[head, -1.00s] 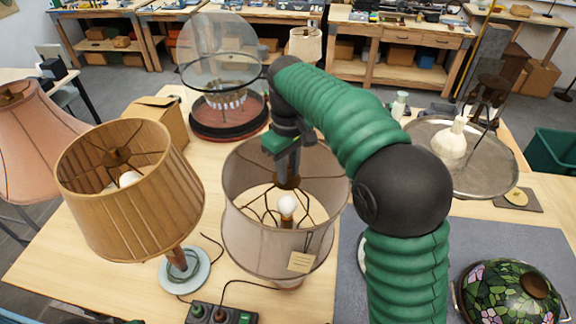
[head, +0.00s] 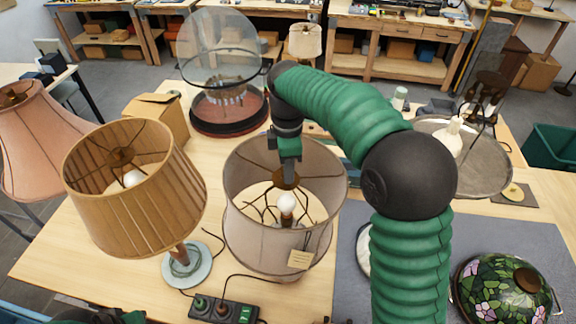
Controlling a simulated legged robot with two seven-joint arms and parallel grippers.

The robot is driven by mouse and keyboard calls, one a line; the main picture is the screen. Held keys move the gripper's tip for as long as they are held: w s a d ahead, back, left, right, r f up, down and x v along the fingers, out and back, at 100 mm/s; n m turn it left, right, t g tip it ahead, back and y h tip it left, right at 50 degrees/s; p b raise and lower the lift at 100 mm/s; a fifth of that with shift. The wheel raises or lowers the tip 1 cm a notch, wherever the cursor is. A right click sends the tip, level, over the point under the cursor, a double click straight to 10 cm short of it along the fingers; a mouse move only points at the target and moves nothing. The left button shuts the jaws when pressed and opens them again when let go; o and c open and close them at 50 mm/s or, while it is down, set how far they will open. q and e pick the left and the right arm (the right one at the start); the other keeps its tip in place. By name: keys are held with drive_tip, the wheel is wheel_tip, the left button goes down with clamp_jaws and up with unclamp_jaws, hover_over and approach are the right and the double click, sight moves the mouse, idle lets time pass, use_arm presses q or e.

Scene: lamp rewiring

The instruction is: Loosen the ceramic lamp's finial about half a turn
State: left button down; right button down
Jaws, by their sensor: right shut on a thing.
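The lamp in the middle has a grey-taupe drum shade (head: 258,235), open at the top, with a paper tag (head: 300,259) on its front. A lit-looking white bulb (head: 286,203) and dark wire frame show inside. The lamp's base is hidden by the shade. My right gripper (head: 287,172) points down into the shade's top and is shut on the brown finial (head: 285,181) at the centre. The fingertips' exact contact is small and partly hidden. My left gripper is not in view; only a bit of my left arm shows at the bottom left edge.
A pleated tan-shaded lamp (head: 140,205) stands close on the left, before a cardboard box (head: 160,118). A glass dome (head: 220,50) stands behind. A power strip (head: 222,311) lies in front. A stained-glass shade (head: 500,290) and round metal tray (head: 480,175) are on the right.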

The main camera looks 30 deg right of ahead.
drive_tip(key=n+p, duration=0.1)
drive_tip(key=n, duration=0.3)
drive_tip(key=shift+n, duration=2.2)
